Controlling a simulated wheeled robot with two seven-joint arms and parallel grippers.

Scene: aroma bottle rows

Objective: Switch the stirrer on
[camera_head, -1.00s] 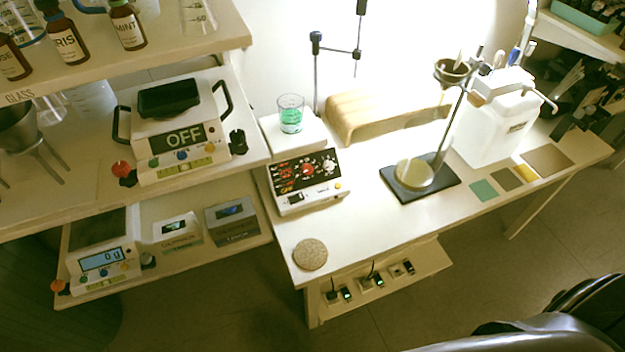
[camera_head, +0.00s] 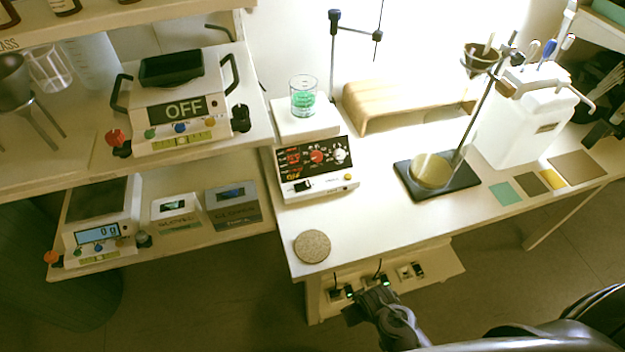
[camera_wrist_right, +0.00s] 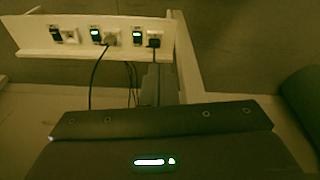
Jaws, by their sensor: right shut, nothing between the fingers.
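The stirrer (camera_head: 316,168) stands on the table, with a black panel of red and white knobs, a small dark window and a yellow button. A beaker of green liquid (camera_head: 303,98) stands on its white top plate. My right gripper (camera_head: 366,298) is shut and empty, in front of the socket shelf below the table edge, partly covering the middle socket. In the right wrist view, the socket panel (camera_wrist_right: 83,36) has three switches: two are lit green with plugs beside them, and the left one (camera_wrist_right: 56,35) is dark with an empty socket. My left gripper is out of view.
A cork disc (camera_head: 312,246) lies at the table's near left corner. A stand with a funnel (camera_head: 437,186) and a white canister (camera_head: 525,120) are to the right. Cables hang from the plugs.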

